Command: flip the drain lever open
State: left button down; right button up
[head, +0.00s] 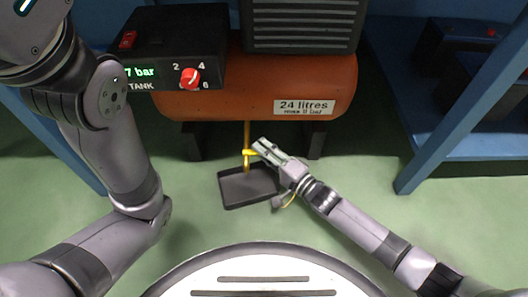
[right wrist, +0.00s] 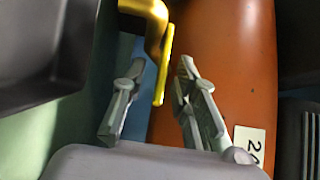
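The yellow drain pipe (head: 247,133) hangs from the underside of the orange tank (head: 245,88). The yellow drain lever (head: 249,152) shows at its lower end, beside my right gripper (head: 259,147). In the right wrist view the flat lever (right wrist: 164,66) reaches down between the two fingers of my right gripper (right wrist: 159,68). The fingers are apart, with gaps showing on both sides of the lever. My left arm is folded at the left of the head view; its gripper is out of view.
A black tray (head: 230,204) lies on the green floor below the drain. A black control box (head: 160,50) with a red knob (head: 190,78) and a 7 bar display stands at upper left. Blue shelving (head: 440,115) stands on the right. The floor in front is mostly clear.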

jog(key=shift+c, duration=0.4)
grip_shut()
dwell(0.4)
